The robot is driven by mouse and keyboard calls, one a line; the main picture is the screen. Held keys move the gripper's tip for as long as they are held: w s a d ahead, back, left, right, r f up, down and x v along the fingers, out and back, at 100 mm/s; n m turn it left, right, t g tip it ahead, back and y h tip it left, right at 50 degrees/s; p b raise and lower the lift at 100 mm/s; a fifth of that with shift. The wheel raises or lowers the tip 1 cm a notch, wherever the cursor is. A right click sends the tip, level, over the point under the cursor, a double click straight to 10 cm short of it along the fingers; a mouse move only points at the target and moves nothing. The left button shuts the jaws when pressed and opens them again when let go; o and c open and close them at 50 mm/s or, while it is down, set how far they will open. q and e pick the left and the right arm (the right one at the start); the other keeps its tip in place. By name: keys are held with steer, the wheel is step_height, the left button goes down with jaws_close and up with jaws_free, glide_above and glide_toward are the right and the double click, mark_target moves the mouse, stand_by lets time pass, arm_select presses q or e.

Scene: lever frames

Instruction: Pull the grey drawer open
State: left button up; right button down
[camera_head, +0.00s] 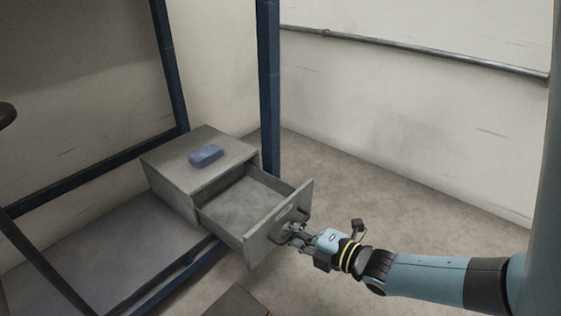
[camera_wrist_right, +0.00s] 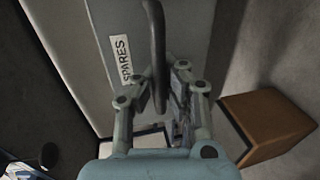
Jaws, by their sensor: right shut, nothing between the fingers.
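The grey drawer (camera_head: 240,199) stands well out of its grey cabinet (camera_head: 165,163), and its empty inside shows. Its front panel (camera_head: 265,239) carries a dark bar handle (camera_wrist_right: 155,45) and a white label reading "SPARES" (camera_wrist_right: 121,60), seen in the right wrist view. My right gripper (camera_head: 290,232) is at the handle, in front of the drawer front. It is shut with nothing held; in the right wrist view its fingers (camera_wrist_right: 153,95) are beside the handle's lower end, and exact contact cannot be told. My left gripper is not in view.
A blue block (camera_head: 206,155) lies on top of the cabinet. The cabinet stands on a shelf framed by dark blue posts (camera_head: 268,80). A brown box (camera_head: 237,302) sits on the floor below the drawer. The floor to the right (camera_head: 400,205) is clear.

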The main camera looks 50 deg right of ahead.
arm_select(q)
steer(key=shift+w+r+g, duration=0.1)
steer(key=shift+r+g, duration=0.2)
arm_select(e)
steer(key=shift+f+v, duration=0.2)
steer(key=shift+v, duration=0.8)
steer(key=c, duration=1.4)
jaws_free()
steer(key=v, duration=1.2)
steer(key=shift+d, duration=0.1)
